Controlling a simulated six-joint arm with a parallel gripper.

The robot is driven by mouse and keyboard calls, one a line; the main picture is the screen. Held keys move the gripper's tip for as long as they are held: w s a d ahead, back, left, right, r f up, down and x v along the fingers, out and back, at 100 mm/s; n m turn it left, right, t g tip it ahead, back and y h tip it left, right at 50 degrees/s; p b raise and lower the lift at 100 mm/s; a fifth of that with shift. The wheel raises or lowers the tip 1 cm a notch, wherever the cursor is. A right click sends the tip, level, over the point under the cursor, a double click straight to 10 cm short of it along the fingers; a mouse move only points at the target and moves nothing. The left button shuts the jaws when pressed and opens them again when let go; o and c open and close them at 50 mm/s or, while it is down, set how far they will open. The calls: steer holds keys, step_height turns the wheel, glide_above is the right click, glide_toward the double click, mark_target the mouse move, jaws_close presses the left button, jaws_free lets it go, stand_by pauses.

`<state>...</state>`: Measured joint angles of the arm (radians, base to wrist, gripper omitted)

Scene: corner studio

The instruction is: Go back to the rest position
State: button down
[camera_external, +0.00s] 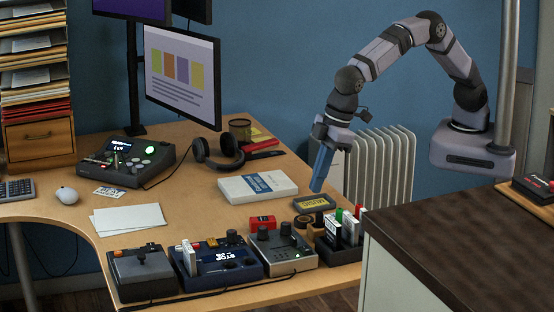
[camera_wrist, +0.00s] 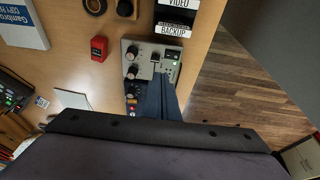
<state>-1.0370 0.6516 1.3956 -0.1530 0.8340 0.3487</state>
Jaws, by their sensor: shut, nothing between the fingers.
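My gripper (camera_external: 319,180) hangs from the arched arm at the right of the desk, pointing down in the external view. Its blue fingers are together with nothing between them. The fingertips appear just above the desk near a dark tray with a yellow "MUSIC" label (camera_external: 314,202); I cannot tell the exact gap. In the wrist view the shut blue fingers (camera_wrist: 157,100) extend over a grey control box with knobs (camera_wrist: 150,52), and the fingers hide part of it.
Control boxes, including a blue one (camera_external: 217,262), line the desk's front edge. A holder of upright cartridges (camera_external: 338,243) stands at right. A white box (camera_external: 257,187), headphones (camera_external: 219,157) and monitor (camera_external: 182,77) lie left of my gripper. A dark counter (camera_external: 460,245) stands front right.

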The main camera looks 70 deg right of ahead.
steer(key=w+d+m+g+h, duration=0.1)
steer(key=w+d+m, duration=0.1)
steer(key=d, duration=1.2)
steer(key=w+d+m+h, duration=0.1)
steer(key=w+d+m, duration=0.2)
steer(key=d, duration=1.2)
steer(key=s+d+f+m+g, duration=0.1)
steer(key=s+d+m, duration=0.3)
steer(key=s+d, duration=1)
steer(key=d+f, duration=0.1)
steer(key=d, duration=0.2)
steer(key=shift+d+f+g, duration=0.2)
steer(key=shift+d+g, duration=0.1)
steer(key=shift+d, duration=0.1)
steer(key=c, duration=2.4)
jaws_free()
steer(key=shift+c, duration=0.2)
